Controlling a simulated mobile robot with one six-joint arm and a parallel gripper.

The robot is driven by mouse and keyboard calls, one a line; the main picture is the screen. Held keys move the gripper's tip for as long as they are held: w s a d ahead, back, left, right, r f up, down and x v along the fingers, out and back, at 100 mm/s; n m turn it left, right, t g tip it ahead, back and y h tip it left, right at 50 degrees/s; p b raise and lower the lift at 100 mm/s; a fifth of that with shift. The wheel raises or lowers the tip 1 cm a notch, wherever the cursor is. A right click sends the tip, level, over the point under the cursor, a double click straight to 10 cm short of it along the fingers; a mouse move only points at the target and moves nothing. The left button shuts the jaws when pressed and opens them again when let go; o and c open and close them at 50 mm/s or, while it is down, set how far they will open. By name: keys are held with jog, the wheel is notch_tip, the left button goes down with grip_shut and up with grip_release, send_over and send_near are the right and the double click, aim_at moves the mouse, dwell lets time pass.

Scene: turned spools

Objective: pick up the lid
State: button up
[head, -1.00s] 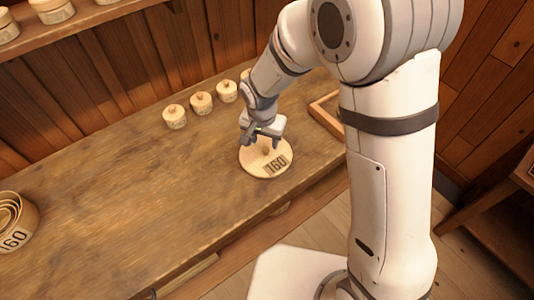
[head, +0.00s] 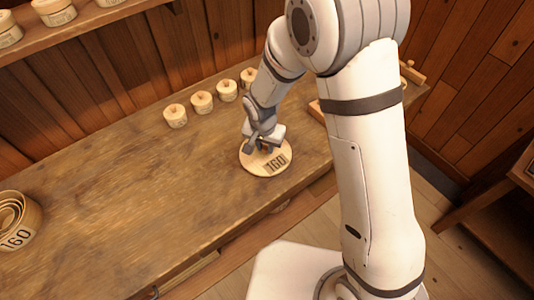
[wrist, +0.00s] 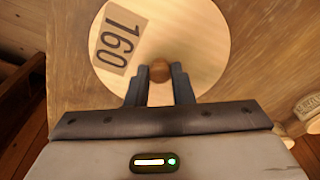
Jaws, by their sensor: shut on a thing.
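The lid (head: 258,168) is a round, pale wooden disc marked 160, lying flat on the workbench near its front edge in the head view. In the wrist view the lid (wrist: 185,30) fills the upper middle, with a small brown round knob (wrist: 160,71) at its centre. My gripper (head: 262,147) is over the lid in the head view. In the wrist view my gripper (wrist: 160,76) has its two dark fingers on either side of the knob, shut on it. The lid appears to rest on the bench.
A round box marked 160 (head: 18,230) with nested rings inside stands at the bench's left end. Several small lidded pots (head: 202,102) stand in a row behind the lid. The bench middle (head: 120,190) is clear.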

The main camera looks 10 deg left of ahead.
grip_shut()
jog(key=shift+r, duration=0.1)
